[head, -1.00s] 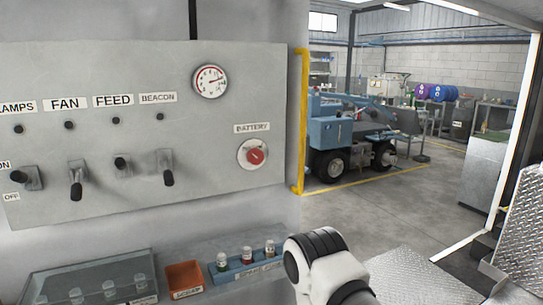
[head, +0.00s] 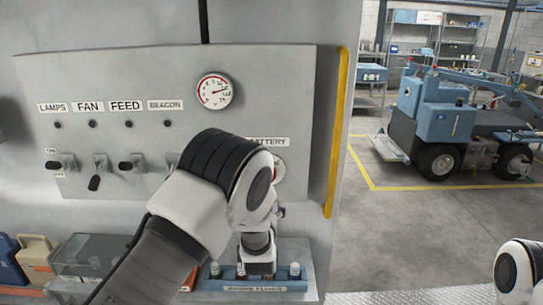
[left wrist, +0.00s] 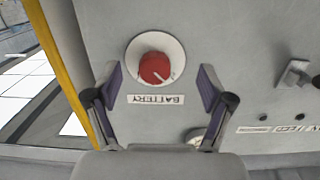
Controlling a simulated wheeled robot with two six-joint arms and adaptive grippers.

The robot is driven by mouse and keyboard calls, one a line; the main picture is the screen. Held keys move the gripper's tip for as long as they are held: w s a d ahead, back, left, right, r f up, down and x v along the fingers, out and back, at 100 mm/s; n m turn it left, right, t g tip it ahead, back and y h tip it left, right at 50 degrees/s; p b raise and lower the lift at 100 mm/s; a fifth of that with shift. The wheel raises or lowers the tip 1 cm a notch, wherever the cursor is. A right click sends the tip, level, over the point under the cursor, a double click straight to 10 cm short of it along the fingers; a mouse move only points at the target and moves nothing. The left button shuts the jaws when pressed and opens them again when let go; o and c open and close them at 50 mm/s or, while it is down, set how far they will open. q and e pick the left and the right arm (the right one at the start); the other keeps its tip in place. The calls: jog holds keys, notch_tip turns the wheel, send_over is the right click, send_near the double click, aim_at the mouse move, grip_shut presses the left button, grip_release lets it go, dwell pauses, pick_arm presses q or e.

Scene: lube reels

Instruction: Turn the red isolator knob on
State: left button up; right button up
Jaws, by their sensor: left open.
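The red isolator knob (left wrist: 154,67) sits on a round white plate above the BATTERY label (left wrist: 156,99), which reads upside down in the left wrist view. Its pale pointer mark points to the lower right there. In the head view my left arm hides most of the knob; only part of its white plate (head: 279,168) shows under the label. My left gripper (left wrist: 160,78) is open, with one finger on each side of the knob in the picture and nothing held. I cannot tell whether it touches the panel. My right gripper is not in view.
The grey panel (head: 270,75) also carries a gauge (head: 214,90) and several lever switches (head: 98,165). A yellow rail (head: 338,130) edges the right side.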

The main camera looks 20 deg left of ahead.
pick_arm(q)
jog(key=shift+t+y, duration=0.3)
jog(key=shift+t, duration=0.2)
jog(key=w+r+p, duration=0.1)
jog(key=w, duration=0.2)
jog(key=w+a+r+p, duration=0.1)
jog(key=w+r, duration=0.1)
jog(key=w, duration=0.1)
jog(key=w+r+p, duration=0.1)
jog(key=w, duration=0.1)
jog(key=shift+w+a+r, duration=0.15)
jog(key=shift+w+a, duration=0.25)
jog(key=shift+d, duration=0.1)
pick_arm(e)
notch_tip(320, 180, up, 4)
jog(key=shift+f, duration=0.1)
pick_arm(q)
jog(key=c, duration=1.2)
